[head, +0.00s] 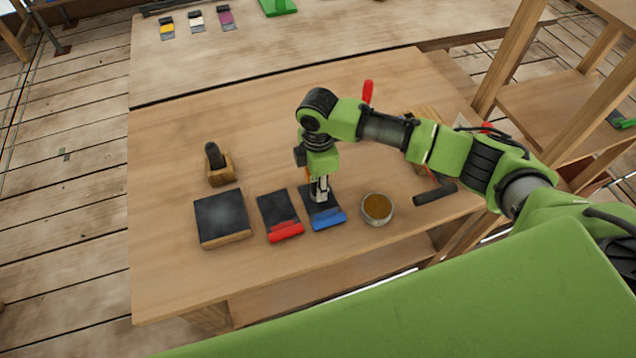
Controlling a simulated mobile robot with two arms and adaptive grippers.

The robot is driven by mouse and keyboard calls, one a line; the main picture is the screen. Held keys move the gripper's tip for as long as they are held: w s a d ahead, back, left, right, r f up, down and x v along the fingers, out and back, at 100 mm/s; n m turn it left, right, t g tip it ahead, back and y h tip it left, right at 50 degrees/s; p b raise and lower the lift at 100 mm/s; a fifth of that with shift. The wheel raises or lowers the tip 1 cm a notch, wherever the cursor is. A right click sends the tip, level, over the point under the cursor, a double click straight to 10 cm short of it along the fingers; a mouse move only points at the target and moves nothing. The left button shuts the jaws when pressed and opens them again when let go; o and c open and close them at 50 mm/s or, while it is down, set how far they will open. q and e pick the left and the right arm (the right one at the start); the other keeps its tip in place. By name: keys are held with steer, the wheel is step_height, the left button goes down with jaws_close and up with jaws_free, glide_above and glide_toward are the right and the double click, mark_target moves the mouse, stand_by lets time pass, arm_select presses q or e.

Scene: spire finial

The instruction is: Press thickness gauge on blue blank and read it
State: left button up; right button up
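The blue blank (329,220), a dark plate with a blue front edge, lies flat on the workbench. My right gripper (320,198) points straight down over its dark face and hides part of it. A small pale grey piece shows at the gripper's tip, with a bit of orange beside it. I cannot tell whether this is the fingers or a held thickness gauge, nor whether it touches the blank. No gauge dial can be read from here. My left gripper is not in view.
Left of the blue blank lie a red-edged blank (283,225) and a dark square plate (221,217). A black-handled item stands in a wooden holder (221,173). A round bowl (377,209) and a black-handled tool (435,194) are to the right. The bench's left end is clear.

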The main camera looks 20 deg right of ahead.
steer(key=shift+o, duration=1)
steer(key=shift+r, duration=0.15)
step_height(320, 180, up, 12)
steer(key=shift+f, duration=0.1)
